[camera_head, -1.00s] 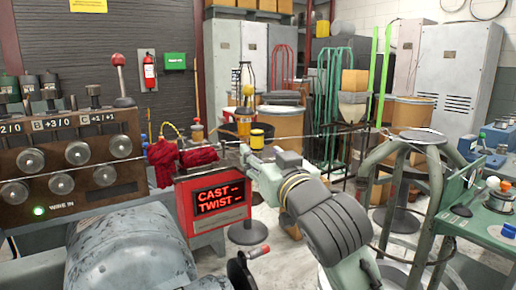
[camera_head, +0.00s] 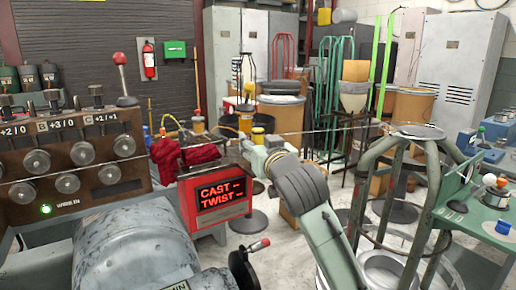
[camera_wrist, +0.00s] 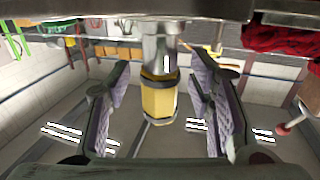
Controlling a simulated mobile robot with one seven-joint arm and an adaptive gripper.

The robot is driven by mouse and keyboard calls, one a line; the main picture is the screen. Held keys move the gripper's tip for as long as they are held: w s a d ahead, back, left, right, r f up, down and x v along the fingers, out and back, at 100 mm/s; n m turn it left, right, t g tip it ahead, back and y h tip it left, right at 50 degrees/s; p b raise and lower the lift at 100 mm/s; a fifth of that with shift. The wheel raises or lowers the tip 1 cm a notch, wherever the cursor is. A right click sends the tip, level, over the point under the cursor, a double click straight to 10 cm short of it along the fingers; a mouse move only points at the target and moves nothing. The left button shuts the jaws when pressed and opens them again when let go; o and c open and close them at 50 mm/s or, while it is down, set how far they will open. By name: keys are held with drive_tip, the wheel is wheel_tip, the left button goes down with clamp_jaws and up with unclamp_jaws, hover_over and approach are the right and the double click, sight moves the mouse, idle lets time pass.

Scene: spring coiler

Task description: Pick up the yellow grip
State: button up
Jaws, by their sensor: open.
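The yellow grip (camera_wrist: 158,98) is a short yellow piece with dark bands, at the end of a metal cylinder in the wrist view. My gripper (camera_wrist: 160,112) is open, with one finger on each side of the grip and a visible gap on both sides. In the head view a small yellow piece (camera_head: 258,136), apparently the grip, shows just beyond the end of my arm. My gripper (camera_head: 251,150) is small there and its fingers cannot be made out.
Red cloth (camera_head: 203,153) lies left of my gripper, above the red CAST/TWIST display (camera_head: 221,195). A thin wire runs across the scene near the grip. A green frame stand (camera_head: 432,165) stands to the right. The grey machine housing (camera_head: 135,250) fills the lower left.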

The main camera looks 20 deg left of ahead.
drive_tip(key=shift+c, duration=0.5)
clamp_jaws()
